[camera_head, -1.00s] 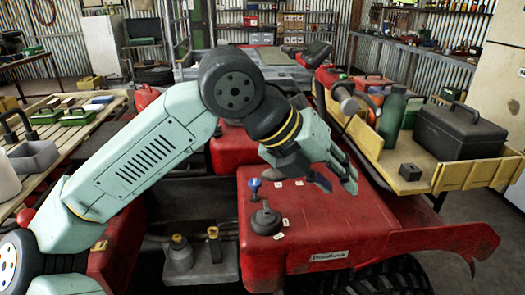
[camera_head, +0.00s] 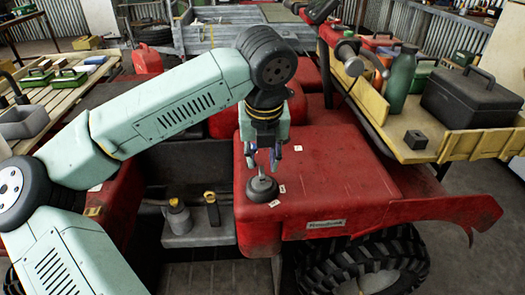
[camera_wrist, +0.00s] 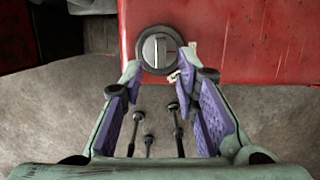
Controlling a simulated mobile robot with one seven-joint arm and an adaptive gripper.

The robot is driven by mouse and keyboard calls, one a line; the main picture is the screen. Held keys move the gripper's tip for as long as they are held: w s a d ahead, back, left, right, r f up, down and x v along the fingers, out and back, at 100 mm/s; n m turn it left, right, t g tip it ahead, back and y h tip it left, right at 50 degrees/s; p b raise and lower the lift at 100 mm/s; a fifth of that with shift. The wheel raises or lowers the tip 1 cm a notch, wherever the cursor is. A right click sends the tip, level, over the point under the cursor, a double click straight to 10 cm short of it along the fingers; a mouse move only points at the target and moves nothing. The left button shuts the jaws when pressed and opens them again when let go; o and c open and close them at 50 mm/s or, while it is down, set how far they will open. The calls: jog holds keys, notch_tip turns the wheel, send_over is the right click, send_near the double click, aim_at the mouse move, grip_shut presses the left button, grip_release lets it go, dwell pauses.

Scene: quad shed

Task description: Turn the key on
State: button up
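A round dark switch (camera_head: 262,189) with a raised bar sits on the red quad body, close to its front left edge. The wrist view shows what looks like the same switch (camera_wrist: 141,57), a dark ring with a flat grey bar (camera_wrist: 160,50) standing in its middle. I take the bar for the key. My gripper (camera_head: 262,163) points down just above and behind the switch. The blue-topped knob seen earlier is hidden behind my gripper.
Small white tags lie around the switch. A yellow shelf (camera_head: 455,150) at right holds a black toolbox (camera_head: 470,100), a green bottle (camera_head: 402,80) and a small dark block (camera_head: 416,140). Handlebars rise behind.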

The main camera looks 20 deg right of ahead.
aim_at(262, 171)
jog(key=shift+b+x, duration=2.2)
jog(key=shift+x, duration=0.45)
grip_shut()
